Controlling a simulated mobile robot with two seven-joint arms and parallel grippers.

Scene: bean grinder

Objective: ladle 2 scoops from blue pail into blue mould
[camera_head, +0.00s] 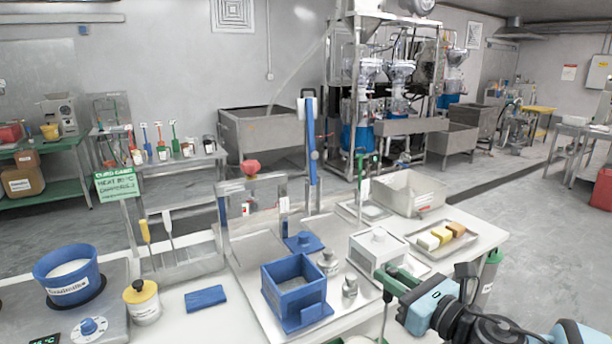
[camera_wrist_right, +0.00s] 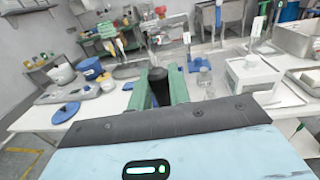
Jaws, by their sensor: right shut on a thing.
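The blue pail (camera_head: 52,288), with white contents and a label, stands on a metal unit at the left. The blue mould (camera_head: 283,284) is an open square box on the metal tray in the middle of the table. My right gripper (camera_head: 392,284) is at the table's front right, to the right of the blue mould and apart from it. In the right wrist view its green fingers (camera_wrist_right: 160,92) are shut on a black-ended handle (camera_wrist_right: 157,76). Whether this is the ladle, and what it carries, I cannot tell. My left gripper is not in view.
A white mould (camera_head: 366,255) stands behind my right gripper. Metal weights (camera_head: 328,262) and a blue lid (camera_head: 304,242) are near the blue mould.

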